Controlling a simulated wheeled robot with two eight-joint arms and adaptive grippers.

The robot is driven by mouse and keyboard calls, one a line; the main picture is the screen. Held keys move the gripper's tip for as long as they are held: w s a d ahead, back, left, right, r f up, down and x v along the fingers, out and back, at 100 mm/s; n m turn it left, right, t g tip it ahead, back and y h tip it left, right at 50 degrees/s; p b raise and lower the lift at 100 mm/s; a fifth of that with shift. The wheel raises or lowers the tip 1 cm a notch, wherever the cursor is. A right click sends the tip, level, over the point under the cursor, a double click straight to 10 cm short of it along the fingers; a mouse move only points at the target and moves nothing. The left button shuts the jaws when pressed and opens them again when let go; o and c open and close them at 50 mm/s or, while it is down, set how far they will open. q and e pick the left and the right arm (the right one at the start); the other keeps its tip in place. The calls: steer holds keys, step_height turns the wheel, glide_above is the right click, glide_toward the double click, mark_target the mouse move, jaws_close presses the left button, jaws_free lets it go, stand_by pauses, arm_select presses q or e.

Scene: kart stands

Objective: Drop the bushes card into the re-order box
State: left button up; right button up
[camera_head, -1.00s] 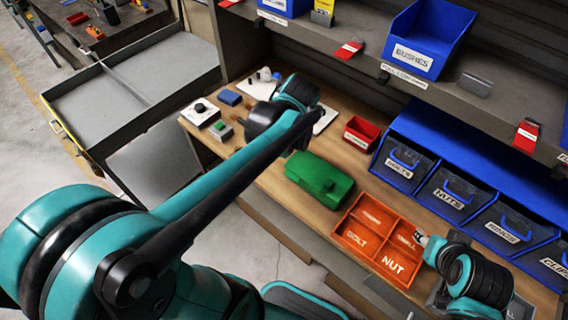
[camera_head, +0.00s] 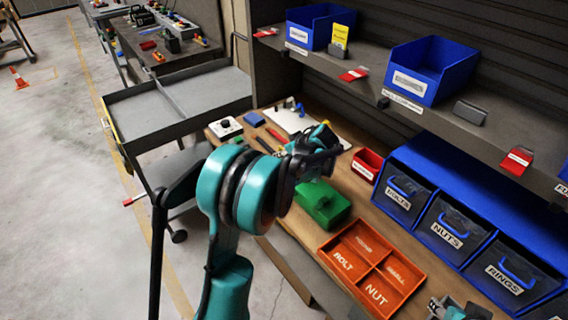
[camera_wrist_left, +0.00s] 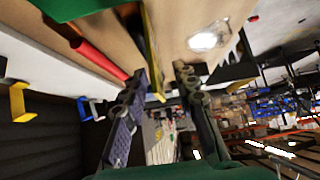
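My left gripper (camera_head: 318,150) is over the bench, left of a small red box (camera_head: 368,163) whose label is too small to read. In the left wrist view its two fingers (camera_wrist_left: 161,75) show a narrow gap. A thin yellow strip (camera_wrist_left: 152,50), perhaps a card edge-on, shows between them; I cannot tell whether they grip it. The blue bin (camera_head: 430,62) labelled BUSHES a second ago stands on the shelf. A grey holder (camera_head: 470,112) right of it shows no card. My right gripper (camera_head: 452,306) is at the bottom edge, partly cut off; its fingers are unclear.
A yellow card (camera_head: 344,33) stands by another blue bin (camera_head: 300,35). A green case (camera_head: 323,206), an orange divided tray (camera_head: 372,268) and a row of blue bins (camera_head: 448,232) are on the bench. A grey trolley (camera_head: 200,95) stands to the left.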

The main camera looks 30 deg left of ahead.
arm_select(q)
steer(key=b+x, duration=0.1)
steer(key=x, duration=0.2)
steer(key=shift+w+a+f, duration=0.15)
steer(key=shift+f, duration=0.1)
steer(key=shift+r, duration=0.15)
jaws_close()
